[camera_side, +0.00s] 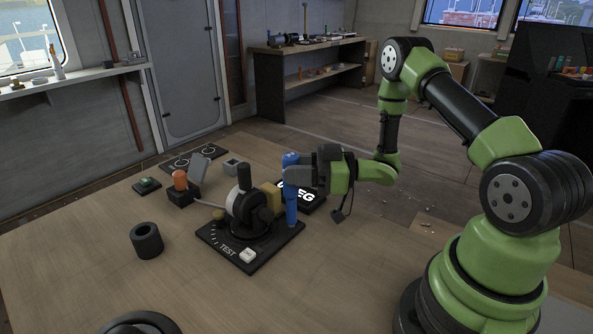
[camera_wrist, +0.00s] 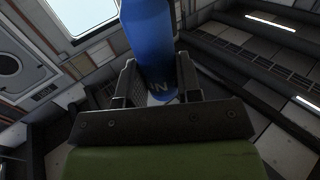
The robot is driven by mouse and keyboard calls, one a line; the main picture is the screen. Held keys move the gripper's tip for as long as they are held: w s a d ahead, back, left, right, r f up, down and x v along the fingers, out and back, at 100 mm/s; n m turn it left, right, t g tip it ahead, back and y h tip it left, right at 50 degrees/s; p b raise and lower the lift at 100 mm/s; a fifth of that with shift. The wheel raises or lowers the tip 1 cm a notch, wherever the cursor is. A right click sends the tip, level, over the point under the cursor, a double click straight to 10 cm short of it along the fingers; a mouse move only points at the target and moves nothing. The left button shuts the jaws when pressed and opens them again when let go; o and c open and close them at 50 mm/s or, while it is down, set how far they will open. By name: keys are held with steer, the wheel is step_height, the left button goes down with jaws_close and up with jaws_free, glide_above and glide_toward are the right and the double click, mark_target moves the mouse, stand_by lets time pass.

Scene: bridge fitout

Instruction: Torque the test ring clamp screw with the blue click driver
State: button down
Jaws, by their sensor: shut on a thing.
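The blue click driver (camera_side: 291,205) stands upright in my gripper (camera_side: 290,178), at the right edge of the black test base. In the wrist view the blue driver (camera_wrist: 150,40) rises between the two fingers of my gripper (camera_wrist: 157,85). The test base (camera_side: 262,250) is a black plate marked TEST, carrying a round dark fixture (camera_side: 240,210) with an upright post. The driver's lower end is close to the plate's right side; I cannot tell whether it touches a screw. The clamp screw itself cannot be made out.
A black plate with white letters (camera_side: 312,198) lies just behind the driver. A dark hollow cylinder (camera_side: 146,240) stands to the left. An orange-topped holder (camera_side: 181,185), a green button box (camera_side: 147,185) and a small grey block (camera_side: 232,167) sit farther back. The front right tabletop is clear.

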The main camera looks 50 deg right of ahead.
mark_target(296, 155)
steer(key=shift+r, duration=2.8)
